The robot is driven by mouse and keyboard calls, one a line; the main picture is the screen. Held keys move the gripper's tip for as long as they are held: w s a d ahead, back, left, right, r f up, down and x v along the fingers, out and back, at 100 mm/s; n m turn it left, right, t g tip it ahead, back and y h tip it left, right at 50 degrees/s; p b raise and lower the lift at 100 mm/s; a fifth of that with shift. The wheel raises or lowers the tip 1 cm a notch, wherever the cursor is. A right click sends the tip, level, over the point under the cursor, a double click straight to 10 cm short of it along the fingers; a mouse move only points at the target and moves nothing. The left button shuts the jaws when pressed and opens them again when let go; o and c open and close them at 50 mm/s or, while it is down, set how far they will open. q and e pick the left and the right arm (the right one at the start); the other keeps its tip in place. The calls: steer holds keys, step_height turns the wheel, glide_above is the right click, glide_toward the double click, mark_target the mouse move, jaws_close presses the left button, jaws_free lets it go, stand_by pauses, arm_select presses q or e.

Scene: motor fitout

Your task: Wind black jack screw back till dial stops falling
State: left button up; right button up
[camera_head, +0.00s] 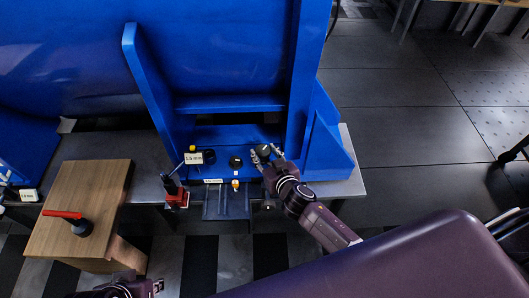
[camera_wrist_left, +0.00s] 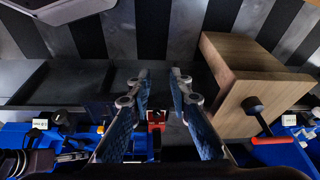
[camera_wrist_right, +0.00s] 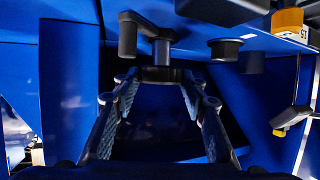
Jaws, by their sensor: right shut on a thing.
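The black jack screw (camera_wrist_right: 162,75) shows in the right wrist view as a dark hub with a crank arm and an upright knob. My right gripper (camera_wrist_right: 160,84) is shut on its hub, one fingertip at each side. In the head view my right gripper (camera_head: 266,157) is at the blue frame's foot, with the black knob (camera_head: 263,150) between its fingers. A white readout plate (camera_head: 194,158), seeming to read 1.5 mm, stands by a red-based stand (camera_head: 176,196). My left gripper (camera_wrist_left: 160,75) is open and empty, away from the frame.
A blue motor frame (camera_head: 215,132) stands on the grey table. A second black knob (camera_head: 235,162) is left of my right gripper. A dark tray (camera_head: 226,203) hangs at the table's front edge.

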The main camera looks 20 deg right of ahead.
steer(key=shift+r+n+y+p, duration=0.2)
steer(key=shift+n+y+p, duration=0.1)
steer(key=shift+p, duration=0.1)
steer(key=n+g+y+p, duration=0.1)
steer(key=n+y+p, duration=0.2)
steer(key=y, duration=0.1)
steer(key=shift+d+n, duration=0.15)
steer(key=shift+n, duration=0.15)
steer(key=shift+f+y, duration=0.2)
steer(key=shift+y, duration=0.2)
arm_select(q)
steer(key=s+x, duration=0.2)
steer(key=x, duration=0.9)
steer(key=shift+s+f+g, duration=0.2)
steer(key=shift+f+g, duration=0.2)
steer(key=shift+f, duration=0.25)
steer(key=shift+d, duration=0.1)
arm_select(e)
steer(key=o, duration=1.1)
steer(key=shift+o, duration=0.3)
steer(key=shift+w, duration=0.1)
steer(key=shift+d, duration=0.25)
